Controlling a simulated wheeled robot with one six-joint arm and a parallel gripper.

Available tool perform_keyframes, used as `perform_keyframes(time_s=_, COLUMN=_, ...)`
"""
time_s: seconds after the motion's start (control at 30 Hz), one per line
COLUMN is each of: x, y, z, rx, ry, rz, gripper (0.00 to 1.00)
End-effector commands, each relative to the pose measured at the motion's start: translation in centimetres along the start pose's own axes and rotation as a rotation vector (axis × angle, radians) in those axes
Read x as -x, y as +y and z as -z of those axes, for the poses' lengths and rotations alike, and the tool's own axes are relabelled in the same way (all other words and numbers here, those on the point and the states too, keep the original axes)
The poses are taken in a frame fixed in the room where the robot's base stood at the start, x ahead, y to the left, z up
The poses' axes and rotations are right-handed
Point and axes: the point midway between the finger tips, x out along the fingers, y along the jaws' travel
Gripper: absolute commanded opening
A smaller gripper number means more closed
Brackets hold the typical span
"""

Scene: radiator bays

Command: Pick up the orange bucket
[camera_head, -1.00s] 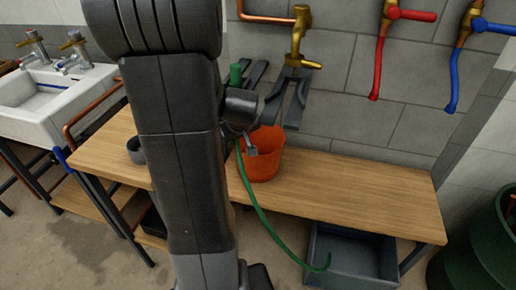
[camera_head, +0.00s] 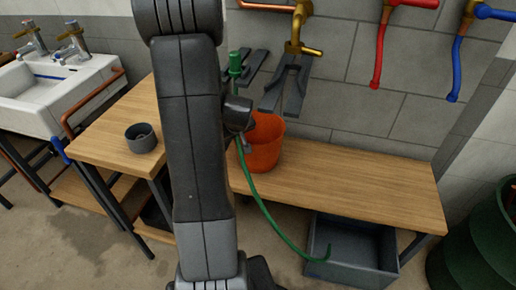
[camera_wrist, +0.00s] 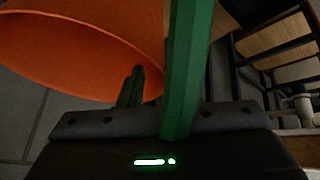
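The orange bucket (camera_head: 267,150) stands upright on the wooden bench (camera_head: 350,192), below the brass tap. My gripper (camera_head: 243,140) is at the bucket's left side in the head view, partly hidden by my own arm. In the wrist view the bucket (camera_wrist: 75,45) fills the upper left. The two green fingers of my gripper (camera_wrist: 158,90) show apart, with a gap between them. One finger is seen against the orange wall and the other is just beside its right edge. Contact with the bucket cannot be told.
A green hose (camera_head: 268,212) hangs over the bench front towards a grey bin (camera_head: 345,262) below. A small grey pot (camera_head: 140,138) stands on the left bench. A brass tap (camera_head: 297,30) is above the bucket. A dark green barrel (camera_head: 480,250) stands at the right.

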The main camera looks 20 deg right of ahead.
Motion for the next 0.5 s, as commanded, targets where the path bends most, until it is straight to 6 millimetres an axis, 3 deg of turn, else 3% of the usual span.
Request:
perform_keyframes(time_s=0.2, x=-2.8, y=-0.1, z=0.0, rx=-0.002, ry=-0.002, rz=0.001, gripper=0.31)
perform_keyframes(time_s=0.5, x=-3.3, y=-0.1, z=0.1, rx=0.000, ry=0.000, rz=0.000, gripper=0.31)
